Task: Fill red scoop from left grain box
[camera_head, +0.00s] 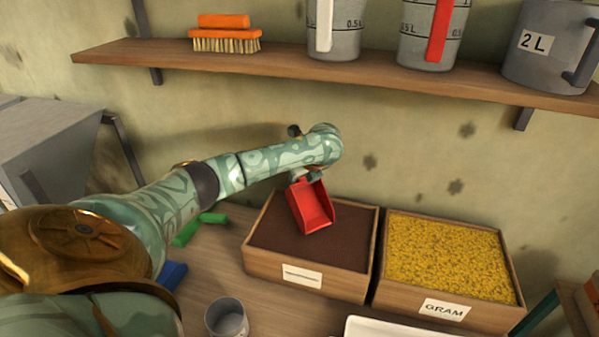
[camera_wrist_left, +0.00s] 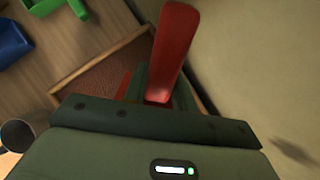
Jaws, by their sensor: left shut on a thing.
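The red scoop (camera_head: 312,207) is over the left grain box (camera_head: 277,267), a wooden box filled with dark brown grain (camera_head: 275,232). The scoop looks empty and tilts downward toward the front; I cannot tell whether its lip touches the grain. My left gripper (camera_head: 301,176) is shut on the scoop's handle. The handle (camera_wrist_left: 173,50) sticks up between the fingers in the left wrist view, and part of the box (camera_wrist_left: 103,67) shows below it. My right gripper is in neither view.
A box of yellow grain (camera_head: 449,262), labelled GRAM, stands right of the left box. A metal cup (camera_head: 227,317) and a white tray (camera_head: 395,328) are in front. Green (camera_head: 186,231) and blue (camera_head: 174,273) scoops lie at left. A shelf (camera_head: 300,66) with jugs and a brush runs above.

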